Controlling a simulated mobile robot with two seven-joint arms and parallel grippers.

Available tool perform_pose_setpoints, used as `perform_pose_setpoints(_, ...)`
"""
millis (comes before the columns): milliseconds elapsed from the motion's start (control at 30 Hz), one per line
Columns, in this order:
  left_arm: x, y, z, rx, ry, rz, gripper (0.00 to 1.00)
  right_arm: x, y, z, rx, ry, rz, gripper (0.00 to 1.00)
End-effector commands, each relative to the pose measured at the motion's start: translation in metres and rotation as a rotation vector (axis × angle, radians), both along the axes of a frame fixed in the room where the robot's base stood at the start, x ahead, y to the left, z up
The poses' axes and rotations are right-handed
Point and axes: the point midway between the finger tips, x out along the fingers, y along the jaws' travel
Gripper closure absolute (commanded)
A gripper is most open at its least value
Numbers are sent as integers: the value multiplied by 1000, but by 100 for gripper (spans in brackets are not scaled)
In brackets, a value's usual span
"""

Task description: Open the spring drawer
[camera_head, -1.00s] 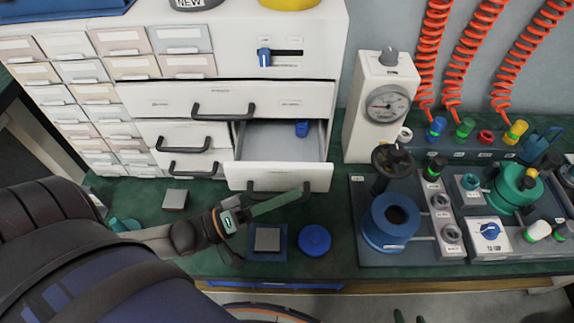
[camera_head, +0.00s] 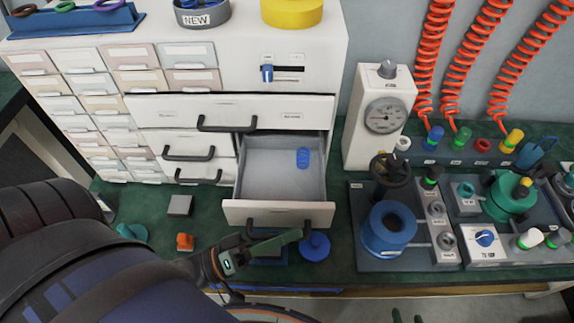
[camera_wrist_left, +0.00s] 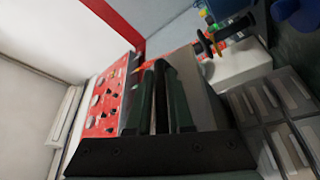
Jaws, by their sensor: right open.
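A white drawer (camera_head: 278,213) in the lower right of the cabinet stands pulled out, with its grey inside showing. A small blue coil-like piece (camera_head: 303,157) lies in it near the right wall. The drawer has a black bar handle (camera_head: 254,224) on its front. My left gripper (camera_head: 276,244) is at this handle and appears shut on it; in the left wrist view its fingers (camera_wrist_left: 163,98) are close together, and the grip is partly hidden. My right gripper (camera_head: 408,317) is open and empty, with only its fingertips showing at the bottom edge.
Closed drawers with black handles (camera_head: 189,153) and several small bins (camera_head: 137,80) fill the cabinet. A blue round part (camera_head: 314,246) sits right of my left gripper. A gauge stand (camera_head: 384,116) and a blue ring fixture (camera_head: 388,229) stand at right.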

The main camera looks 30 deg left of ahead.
Motion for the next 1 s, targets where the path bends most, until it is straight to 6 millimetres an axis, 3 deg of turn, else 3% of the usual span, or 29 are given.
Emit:
perform_pose_setpoints(33,0,0,0,0,0,0,74,0,0,1,1,-2,0,50)
perform_pose_setpoints(200,0,0,0,1,1,0,55,1,1,2,2,-5,0,50)
perform_pose_setpoints(700,-2,2,-2,3,5,0,54,-4,0,1,2,4,0,50)
perform_pose_setpoints(1000,-43,34,-14,6,10,-2,54,-4,0,1,1,6,1,50)
